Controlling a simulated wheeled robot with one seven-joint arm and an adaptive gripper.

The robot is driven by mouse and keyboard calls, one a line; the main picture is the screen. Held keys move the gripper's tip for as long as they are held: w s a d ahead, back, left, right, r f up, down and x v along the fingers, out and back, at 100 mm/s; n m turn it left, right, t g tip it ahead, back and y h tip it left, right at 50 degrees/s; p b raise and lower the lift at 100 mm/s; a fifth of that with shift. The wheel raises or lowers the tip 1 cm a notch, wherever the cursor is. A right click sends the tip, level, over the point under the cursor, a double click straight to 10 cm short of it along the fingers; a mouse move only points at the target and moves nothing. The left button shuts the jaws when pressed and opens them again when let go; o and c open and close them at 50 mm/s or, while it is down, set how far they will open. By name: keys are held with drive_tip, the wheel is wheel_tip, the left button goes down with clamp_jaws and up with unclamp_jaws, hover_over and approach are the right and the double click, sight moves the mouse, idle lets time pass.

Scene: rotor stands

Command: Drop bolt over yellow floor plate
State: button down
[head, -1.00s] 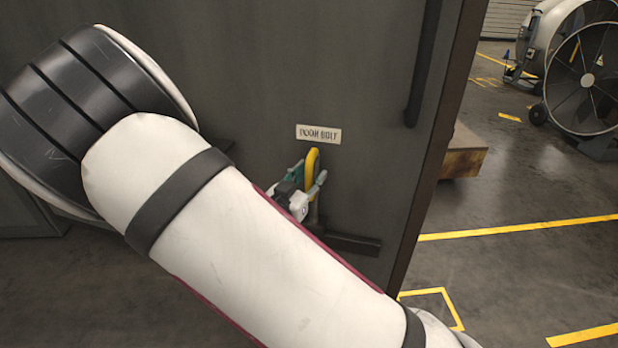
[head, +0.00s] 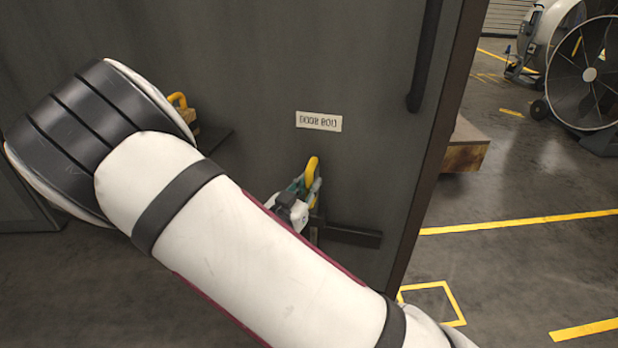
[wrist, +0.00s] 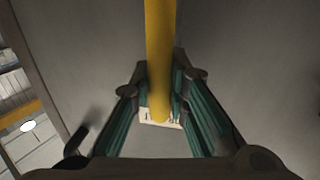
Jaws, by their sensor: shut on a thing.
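The bolt shows a yellow handle (head: 312,170) on the dark door, below the white "DOOR BOLT" label (head: 319,121). My gripper (head: 306,188) is shut on this handle, with its teal fingers beside it. In the wrist view the handle is a yellow bar (wrist: 160,50) running down between the fingers of my gripper (wrist: 160,88). A dark horizontal bar (head: 353,236) lies just below and right of the gripper. The bolt's lower end is hidden by my arm. A yellow-outlined square (head: 430,303) is on the floor right of the door; I cannot tell if it is the floor plate.
The door (head: 250,60) has a black vertical pull handle (head: 424,60) near its right edge. A small yellow-looped thing (head: 177,99) sits on a ledge at left, partly behind my arm. A wooden block (head: 463,155) and large fans (head: 587,75) stand beyond the door.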

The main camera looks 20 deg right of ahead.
drive_tip(key=c, duration=1.5)
unclamp_jaws()
drive_tip(key=shift+c, duration=0.2)
drive_tip(key=v, duration=1.2)
